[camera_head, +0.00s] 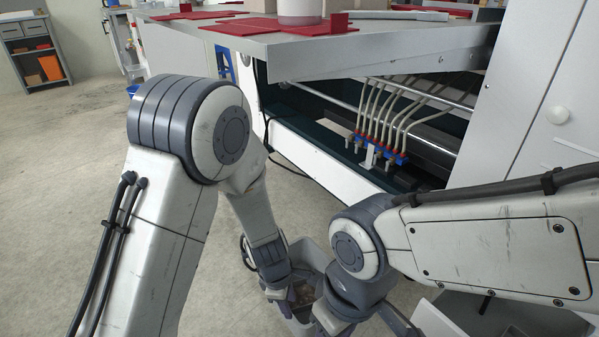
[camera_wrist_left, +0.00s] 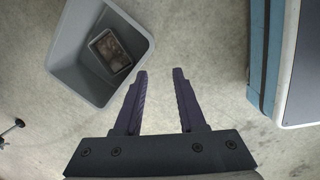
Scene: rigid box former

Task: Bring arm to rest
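My left arm reaches down from the left in the head view. Its gripper (camera_head: 298,303) hangs low near the bottom edge, partly covered by my right wrist. In the left wrist view the two dark fingers (camera_wrist_left: 160,72) are apart with nothing between them, over bare floor beside a grey bin. My right arm comes in from the right and bends down at the bottom middle. Its fingers cannot be made out there.
The grey bin (camera_wrist_left: 72,78) stands on the floor with a dark framed item (camera_wrist_left: 110,50) inside. The box former's red-tipped hoses (camera_head: 385,150) sit under a metal table (camera_head: 330,50) with red pieces on it. Open floor (camera_head: 60,200) lies to the left.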

